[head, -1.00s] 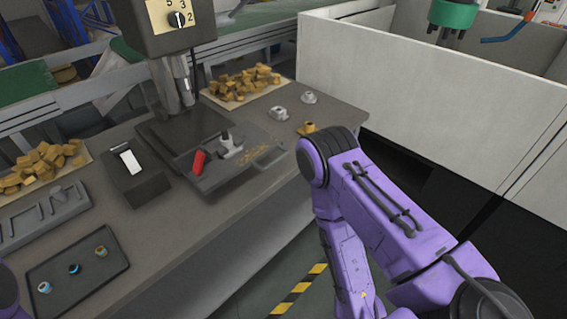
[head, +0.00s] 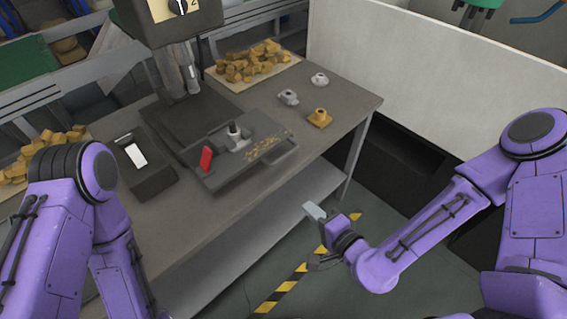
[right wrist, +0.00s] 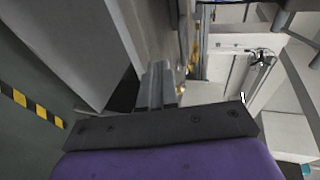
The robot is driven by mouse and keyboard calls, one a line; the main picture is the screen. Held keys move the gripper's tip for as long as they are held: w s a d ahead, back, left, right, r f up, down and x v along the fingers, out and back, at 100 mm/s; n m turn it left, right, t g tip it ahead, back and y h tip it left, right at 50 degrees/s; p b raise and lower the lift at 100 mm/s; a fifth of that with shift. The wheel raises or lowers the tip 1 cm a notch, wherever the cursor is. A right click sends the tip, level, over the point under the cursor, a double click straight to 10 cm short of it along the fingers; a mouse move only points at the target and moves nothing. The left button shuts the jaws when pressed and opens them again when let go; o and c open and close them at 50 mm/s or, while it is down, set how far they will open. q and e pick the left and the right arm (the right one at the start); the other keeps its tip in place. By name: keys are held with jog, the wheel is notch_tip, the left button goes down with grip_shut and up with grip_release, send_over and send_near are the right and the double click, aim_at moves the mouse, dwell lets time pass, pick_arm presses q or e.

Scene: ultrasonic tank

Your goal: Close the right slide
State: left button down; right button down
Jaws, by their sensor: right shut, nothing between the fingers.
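A dark flat slide plate (head: 228,175) with a handle-like bar at its right end lies on the workbench under the drill press, in the head view. It carries a red lever (head: 206,159), a grey clamp (head: 238,138) and scattered shavings. I cannot tell how far it is pulled out. My right gripper (head: 314,211) is shut and empty, low in front of the bench and apart from the plate. Its fingers also show in the right wrist view (right wrist: 156,84). My left arm shows at the left, but its gripper is outside the picture.
The workbench (head: 330,85) holds grey fittings (head: 289,97), a brass fitting (head: 320,117), a black box (head: 145,178) and wooden blocks (head: 250,62). The drill press (head: 170,25) stands behind. A pale wall panel (head: 420,80) bounds the right. Floor space in front is open.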

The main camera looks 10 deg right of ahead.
jog(key=w+a+b, duration=0.3)
jog(key=w+b, duration=0.3)
jog(key=w+a+b, duration=0.3)
jog(key=w+b, duration=0.2)
jog(key=w, duration=0.2)
jog(key=shift+w+f+t+b, duration=0.15)
jog(key=shift+w+t+b, duration=0.15)
jog(key=shift+t+b, duration=0.1)
jog(key=shift+m, duration=0.3)
